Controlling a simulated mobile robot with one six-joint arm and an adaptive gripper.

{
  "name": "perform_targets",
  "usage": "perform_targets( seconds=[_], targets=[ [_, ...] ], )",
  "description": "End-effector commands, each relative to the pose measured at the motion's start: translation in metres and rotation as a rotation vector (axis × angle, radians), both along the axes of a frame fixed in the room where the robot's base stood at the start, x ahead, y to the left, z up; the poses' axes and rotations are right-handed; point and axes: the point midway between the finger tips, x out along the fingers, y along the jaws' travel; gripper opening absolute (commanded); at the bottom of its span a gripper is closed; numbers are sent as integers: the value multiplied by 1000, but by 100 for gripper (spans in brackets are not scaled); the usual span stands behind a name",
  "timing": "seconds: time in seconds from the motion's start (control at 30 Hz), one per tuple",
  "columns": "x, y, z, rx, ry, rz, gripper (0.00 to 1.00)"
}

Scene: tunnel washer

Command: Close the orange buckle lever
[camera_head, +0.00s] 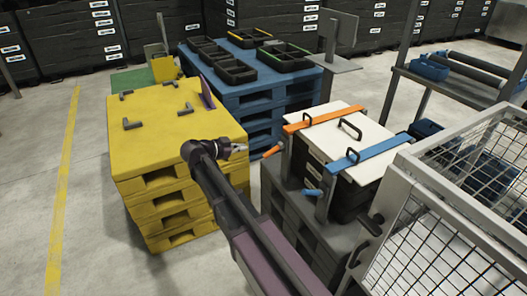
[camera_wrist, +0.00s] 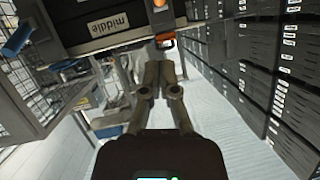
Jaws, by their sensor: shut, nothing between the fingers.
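The orange buckle lever (camera_head: 272,151) sticks out from the left side of the crate stack, at the lower end of the orange strap (camera_head: 322,118). It points outward and slightly down, away from the stack's side. My gripper (camera_head: 246,147) is shut and empty, just left of the lever's tip with a small gap in the head view. In the wrist view my shut fingers (camera_wrist: 159,66) point toward the dark crate wall. A small orange-edged part (camera_wrist: 166,43) shows just beyond the fingertips; I cannot tell whether it is the lever's end.
A blue strap (camera_head: 370,152) and blue lever (camera_head: 313,192) are nearer on the same white-lidded stack (camera_head: 338,140). A yellow pallet stack (camera_head: 170,207) stands left, blue pallets (camera_head: 262,95) behind. A mesh cage (camera_head: 450,205) stands at right.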

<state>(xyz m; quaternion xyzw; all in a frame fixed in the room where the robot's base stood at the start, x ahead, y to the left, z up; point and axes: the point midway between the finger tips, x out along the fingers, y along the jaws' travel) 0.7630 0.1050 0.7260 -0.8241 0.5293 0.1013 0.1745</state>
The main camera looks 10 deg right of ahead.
Motion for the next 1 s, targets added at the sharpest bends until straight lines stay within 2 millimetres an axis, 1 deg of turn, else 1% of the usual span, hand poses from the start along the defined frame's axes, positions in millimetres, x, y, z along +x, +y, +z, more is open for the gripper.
perform_targets(
  seconds=[0.17,0.37,0.57,0.93,1.0],
  targets=[
    [2,-4,-2,0,0,-1,0],
    [8,-18,-9,0,2,-4,0],
    [20,-40,-19,0,2,-4,0],
    [44,-88,-39,0,2,-3,0],
    [45,-88,-47,1,2,-1,0]
  ],
)
